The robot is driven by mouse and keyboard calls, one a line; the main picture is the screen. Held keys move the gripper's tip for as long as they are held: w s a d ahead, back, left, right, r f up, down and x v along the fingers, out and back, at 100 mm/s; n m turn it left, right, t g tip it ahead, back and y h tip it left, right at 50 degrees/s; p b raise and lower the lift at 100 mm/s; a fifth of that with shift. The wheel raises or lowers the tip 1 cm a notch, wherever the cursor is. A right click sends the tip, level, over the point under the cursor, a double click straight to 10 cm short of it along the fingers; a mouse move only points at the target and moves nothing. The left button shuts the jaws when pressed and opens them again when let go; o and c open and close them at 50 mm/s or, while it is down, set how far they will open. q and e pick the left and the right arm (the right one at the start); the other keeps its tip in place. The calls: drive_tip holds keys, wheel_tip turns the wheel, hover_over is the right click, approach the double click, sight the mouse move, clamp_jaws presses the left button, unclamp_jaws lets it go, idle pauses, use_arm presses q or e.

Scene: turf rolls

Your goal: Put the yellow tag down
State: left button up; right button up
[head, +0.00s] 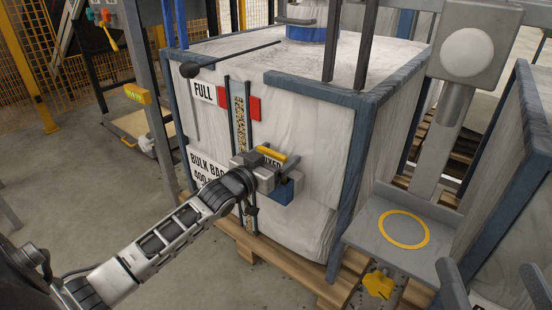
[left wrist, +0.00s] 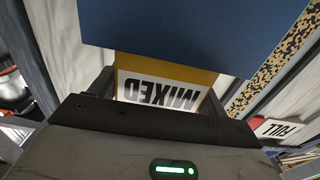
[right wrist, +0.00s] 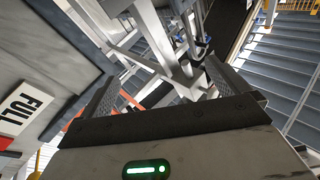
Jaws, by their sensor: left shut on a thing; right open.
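The yellow tag (head: 271,155), a yellow-edged white card reading MIXED, is at the front of the white bulk bag. It shows upside down in the left wrist view (left wrist: 160,90). My left gripper (head: 275,172) is shut on it. A blue box (head: 284,192) is just below the gripper in the head view; in the left wrist view it (left wrist: 170,35) covers part of the tag's edge. I cannot tell whether the tag is inside or in front of it. My right gripper (head: 494,291) is at the lower right, open and empty; its fingers stand apart in the right wrist view (right wrist: 165,95).
The bulk bag (head: 310,120) stands in a blue-grey frame on a wooden pallet (head: 290,272). A grey scale plate with a yellow ring (head: 403,229) is to its right, with a yellow knob (head: 378,284) below. Another framed bag is at far right. The floor at left is mostly clear.

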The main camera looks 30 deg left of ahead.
use_arm(q)
drive_tip(key=shift+f, duration=0.1)
drive_tip(key=o, duration=1)
drive_tip(key=shift+s, duration=0.15)
drive_tip(key=s+p, duration=0.1)
drive_tip(key=s, duration=0.1)
drive_tip(key=s+p, duration=0.1)
drive_tip(key=s, duration=0.3)
drive_tip(key=shift+s+a+r+p, duration=0.15)
drive_tip(key=shift+a+r+p, duration=0.1)
drive_tip(key=shift+p, duration=0.15)
drive_tip(key=shift+s+a+f+p, duration=0.15)
drive_tip(key=shift+s+p, duration=0.25)
drive_tip(key=shift+s, duration=0.95)
drive_tip(key=shift+s+a+r+p, duration=0.1)
drive_tip(key=shift+s+p, duration=0.25)
drive_tip(key=shift+s, duration=1)
use_arm(e)
drive_tip(key=shift+s+a+f+m+g+h, duration=0.1)
drive_tip(key=shift+s+f+m+g+h, duration=0.35)
drive_tip(key=shift+f, duration=0.35)
drive_tip(key=shift+s+a+f+m+g+h, duration=0.15)
drive_tip(key=shift+s+f+m+g, duration=0.2)
drive_tip(key=shift+f+g, duration=0.45)
drive_tip(key=shift+s+f+m+g+h, duration=0.3)
drive_tip(key=shift+f+m+g, duration=0.2)
drive_tip(key=shift+f, duration=0.35)
